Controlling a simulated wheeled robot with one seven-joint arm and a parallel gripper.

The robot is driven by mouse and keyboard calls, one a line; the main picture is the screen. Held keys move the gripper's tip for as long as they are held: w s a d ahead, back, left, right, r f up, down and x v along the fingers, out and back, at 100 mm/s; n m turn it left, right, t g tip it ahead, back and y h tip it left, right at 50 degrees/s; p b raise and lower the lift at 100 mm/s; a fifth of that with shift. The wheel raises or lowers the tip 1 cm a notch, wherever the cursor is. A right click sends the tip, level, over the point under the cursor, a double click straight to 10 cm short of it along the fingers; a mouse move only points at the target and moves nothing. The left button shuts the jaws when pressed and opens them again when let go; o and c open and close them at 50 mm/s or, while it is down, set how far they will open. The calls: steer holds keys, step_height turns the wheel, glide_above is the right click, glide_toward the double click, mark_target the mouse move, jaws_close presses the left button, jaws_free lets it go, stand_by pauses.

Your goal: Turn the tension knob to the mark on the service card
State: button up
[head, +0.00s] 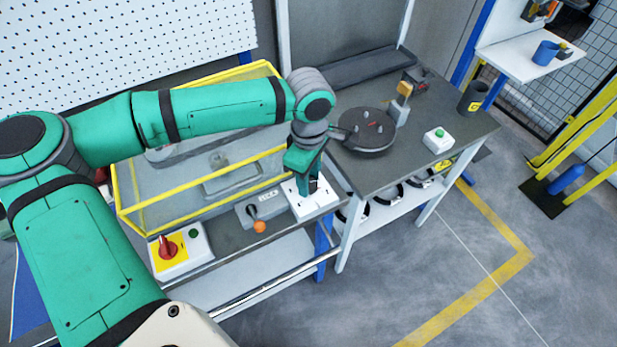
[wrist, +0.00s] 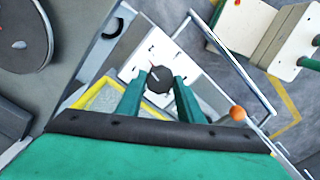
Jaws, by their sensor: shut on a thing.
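The tension knob is a dark round knob (wrist: 158,80) on a white square plate (wrist: 147,55). In the wrist view it sits between the two green fingers of my gripper (wrist: 159,92), which are shut on it. A thin reddish line shows near the knob's upper edge; what it points to is too small to read. In the head view my gripper (head: 308,187) points down over the white plate (head: 322,205) at the bench's front right corner, and mostly hides the knob. I cannot make out a service card in either view.
A yellow-framed clear guard (head: 128,200) stands left of the plate. A grey lever box with an orange ball (head: 259,227) and a red switch (head: 168,247) are along the front edge.

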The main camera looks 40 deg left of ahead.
steer(key=m, duration=0.4)
steer(key=shift+m, duration=0.4)
steer(key=m, duration=0.3)
steer(key=shift+m, duration=0.3)
steer(key=m, duration=0.3)
steer(key=shift+m, duration=2)
steer(key=o, duration=1.1)
steer(key=shift+c, duration=0.2)
step_height(320, 180, up, 11)
